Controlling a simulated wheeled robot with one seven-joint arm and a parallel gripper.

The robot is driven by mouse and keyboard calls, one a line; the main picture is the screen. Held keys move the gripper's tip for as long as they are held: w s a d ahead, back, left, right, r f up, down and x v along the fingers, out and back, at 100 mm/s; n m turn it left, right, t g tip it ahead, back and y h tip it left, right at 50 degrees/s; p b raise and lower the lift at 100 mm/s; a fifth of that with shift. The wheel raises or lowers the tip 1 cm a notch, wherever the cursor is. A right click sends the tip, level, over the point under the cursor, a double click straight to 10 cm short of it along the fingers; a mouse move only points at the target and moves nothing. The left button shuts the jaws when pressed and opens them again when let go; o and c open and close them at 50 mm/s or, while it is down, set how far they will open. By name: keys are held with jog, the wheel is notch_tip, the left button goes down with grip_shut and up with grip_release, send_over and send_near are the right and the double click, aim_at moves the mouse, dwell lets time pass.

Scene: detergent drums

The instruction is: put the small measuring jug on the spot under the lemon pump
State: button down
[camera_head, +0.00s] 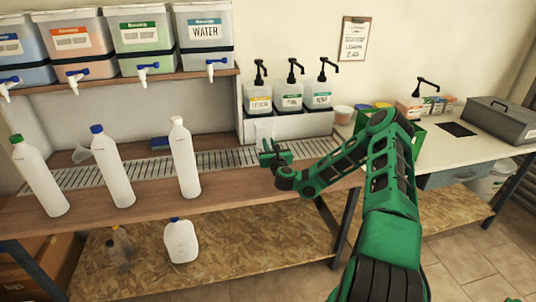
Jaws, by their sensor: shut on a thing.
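The lemon pump bottle (259,101), with a yellow label and a black pump, is the leftmost of three pump bottles on a white raised stand. A small whitish, see-through jug (264,129) shows just above my gripper, in front of the stand's left end and below the lemon bottle. My green gripper (268,152) is shut on the jug over the slatted drain strip. The gripper hides the jug's lower part. I cannot tell whether the jug touches the surface. The spot under the lemon pump cannot be made out.
Three tall white bottles (185,160) stand along the bench front at left. Dispenser tanks with taps (205,38) sit on the shelf above. The white stand (300,126) closes off the back. Slats right of my gripper are clear. A grey case (500,120) lies at far right.

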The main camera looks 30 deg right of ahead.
jog(key=shift+d+f, duration=0.15)
jog(key=shift+f, duration=1.95)
jog(key=c, duration=1.7)
grip_release()
jog(key=shift+f, duration=0.1)
jog(key=shift+o, duration=0.2)
